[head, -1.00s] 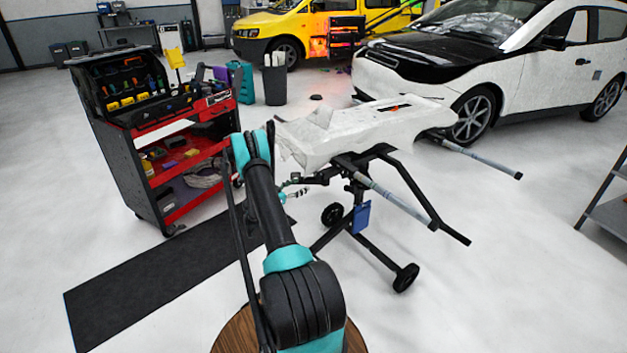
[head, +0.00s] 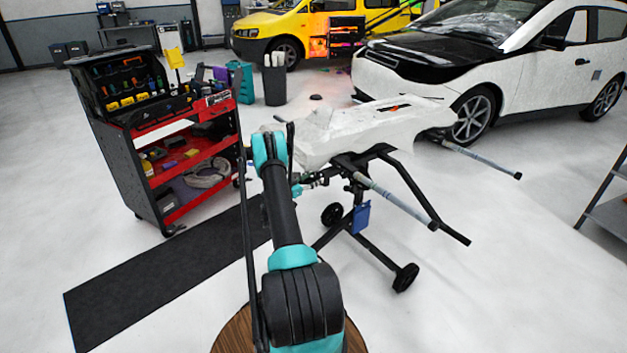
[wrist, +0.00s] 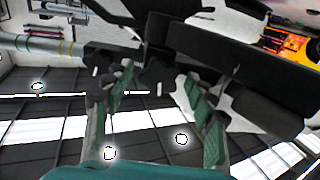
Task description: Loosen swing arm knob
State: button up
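The work stand (head: 345,240) is black, with two swing arms; one reaches toward the front right as a grey padded bar (head: 395,202). In the wrist view, a dark lobed shape that looks like the swing arm knob (wrist: 155,74) shows under the black frame, just beyond and between my fingertips. My gripper (wrist: 155,100) is open, its green-padded fingers spread apart with nothing clearly held between them. Whether a finger touches the knob, I cannot tell. In the head view my gripper (head: 308,182) is small beside the stand's top, partly hidden behind my arm.
A white wrapped panel (head: 360,130) lies on the stand, close above my gripper. A red and black tool cart (head: 150,180) stands left, beside a black mat (head: 165,270). A white car (head: 520,90) stands behind.

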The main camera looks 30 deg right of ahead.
jog(key=c, duration=0.9)
jog(key=shift+o, duration=0.2)
jog(key=shift+n, duration=2.3)
jog(key=o, duration=1.1)
jog(key=shift+o, duration=0.2)
jog(key=shift+a, duration=0.1)
jog(key=s+a, duration=0.1)
jog(key=a, duration=1)
jog(key=shift+s+a+r, duration=0.25)
jog(key=shift+s+a, duration=0.05)
jog(key=shift+a, duration=0.1)
jog(key=shift+c, duration=0.4)
